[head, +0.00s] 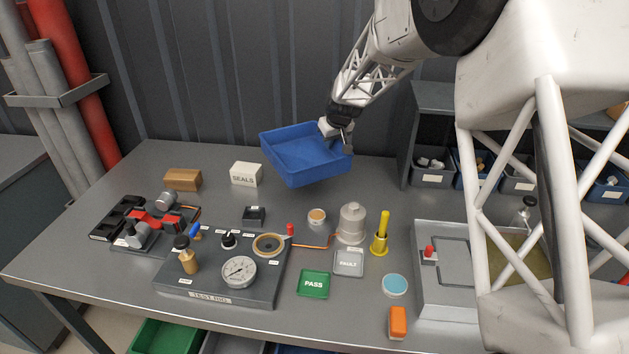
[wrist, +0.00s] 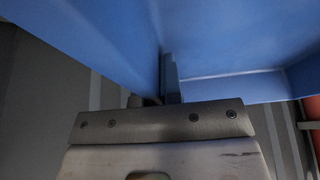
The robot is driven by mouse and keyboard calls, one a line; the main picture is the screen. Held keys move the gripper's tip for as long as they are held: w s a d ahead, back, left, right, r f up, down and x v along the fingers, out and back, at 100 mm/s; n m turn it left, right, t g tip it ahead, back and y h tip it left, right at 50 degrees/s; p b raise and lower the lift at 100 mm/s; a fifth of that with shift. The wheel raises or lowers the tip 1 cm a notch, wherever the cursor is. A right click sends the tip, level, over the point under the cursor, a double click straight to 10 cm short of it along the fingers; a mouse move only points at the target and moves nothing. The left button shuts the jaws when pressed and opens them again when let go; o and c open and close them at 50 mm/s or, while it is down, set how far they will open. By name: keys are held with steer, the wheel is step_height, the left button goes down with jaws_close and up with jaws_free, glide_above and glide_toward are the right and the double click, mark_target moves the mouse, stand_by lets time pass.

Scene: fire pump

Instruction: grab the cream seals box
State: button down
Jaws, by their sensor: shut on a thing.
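The cream seals box (head: 246,174) stands upright on the bench, left of centre towards the back, with the word SEALS on its front. My gripper (head: 344,141) is well to the right of the box and apart from it. It is shut on the right-hand wall of a blue tray (head: 303,176). The tray looks empty and tilted, and I cannot tell if it is clear of the bench. In the wrist view the blue tray wall (wrist: 85,45) fills the upper part, and my fingers (wrist: 170,82) are largely hidden. The seals box is not visible there.
A brown box (head: 183,180) stands left of the seals box. The test rig (head: 222,285) with its gauge is in front. A grey canister (head: 352,224) and yellow part (head: 380,235) stand right of centre. Storage bins (head: 433,175) line the back right.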

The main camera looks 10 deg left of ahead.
mark_target(316, 140)
steer(key=w+a+n, duration=0.1)
steer(key=n, duration=0.1)
steer(key=w+a+n+g+y, duration=0.1)
steer(key=n, duration=0.1)
steer(key=w+a+n+g, duration=0.1)
steer(key=w+n, duration=0.1)
steer(key=shift+a, duration=0.1)
steer(key=w+n, duration=0.1)
steer(key=w+a+n+g, duration=0.1)
steer(key=n, duration=0.1)
steer(key=a+n+g, duration=0.1)
steer(key=n, duration=0.1)
steer(key=shift+w+a+r+y, duration=0.25)
steer(key=shift+w+r+y, duration=0.1)
steer(key=shift+w+y, duration=0.05)
steer(key=shift+f, duration=0.1)
steer(key=shift+f, duration=2.45)
steer(key=shift+f, duration=2.5)
steer(key=shift+f, duration=0.1)
